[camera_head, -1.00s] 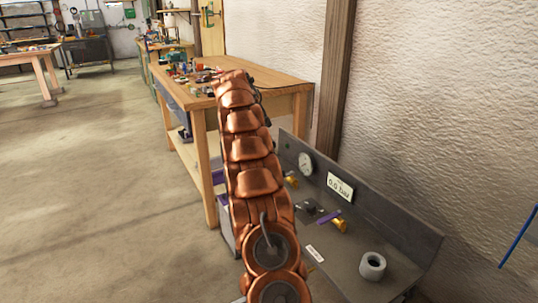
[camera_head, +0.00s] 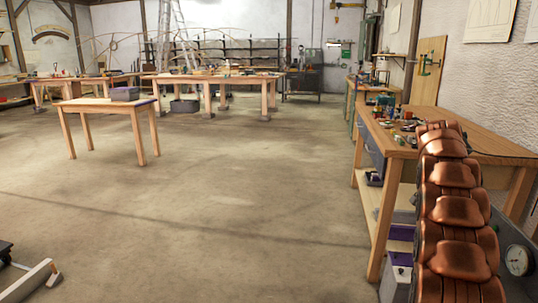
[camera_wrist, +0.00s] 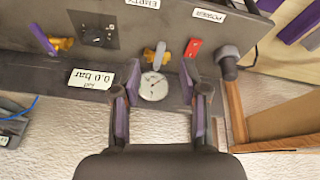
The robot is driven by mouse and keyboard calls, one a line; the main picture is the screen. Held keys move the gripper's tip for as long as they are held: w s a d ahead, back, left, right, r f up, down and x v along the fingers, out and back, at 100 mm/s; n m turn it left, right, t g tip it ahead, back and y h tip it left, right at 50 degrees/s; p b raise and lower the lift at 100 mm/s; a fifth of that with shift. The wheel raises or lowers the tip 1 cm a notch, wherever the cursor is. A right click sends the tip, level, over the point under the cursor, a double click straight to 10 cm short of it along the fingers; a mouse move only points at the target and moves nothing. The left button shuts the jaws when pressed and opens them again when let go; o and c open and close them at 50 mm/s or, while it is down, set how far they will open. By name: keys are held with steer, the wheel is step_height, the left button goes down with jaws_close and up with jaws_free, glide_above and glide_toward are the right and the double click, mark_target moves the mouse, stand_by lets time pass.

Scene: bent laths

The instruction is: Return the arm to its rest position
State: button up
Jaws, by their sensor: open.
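My copper-coloured segmented arm (camera_head: 455,215) rises at the right of the head view, in front of a wooden workbench. Its end is not clearly visible there. In the wrist view my gripper (camera_wrist: 160,74) has its two fingers apart with nothing held between them. A dark panel lies beyond the fingers.
The wooden workbench (camera_head: 480,145) with tools stands close on the right. A small table (camera_head: 100,102) and other benches stand farther back. The concrete floor (camera_head: 220,210) in the middle is clear. In the wrist view a red-handled part (camera_wrist: 193,48) and brass valves are near the fingers.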

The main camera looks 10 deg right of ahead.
steer(key=s+a+n+y, duration=0.15)
steer(key=a+n, duration=0.25)
steer(key=a, duration=0.6)
steer(key=s+a+n, duration=0.3)
steer(key=a, duration=0.6)
steer(key=s+a+n+y, duration=0.15)
steer(key=a+n, duration=0.25)
steer(key=a, duration=0.6)
steer(key=s+a+f+n, duration=0.45)
steer(key=s+a, duration=0.45)
steer(key=s, duration=0.3)
steer(key=s+a+f+n, duration=0.4)
steer(key=s+a+n, duration=0.1)
steer(key=s+a, duration=0.55)
step_height(320, 180, up, 24)
steer(key=s+p, duration=0.2)
steer(key=p, duration=2)
steer(key=shift+d+y, duration=0.25)
steer(key=shift+y, duration=0.15)
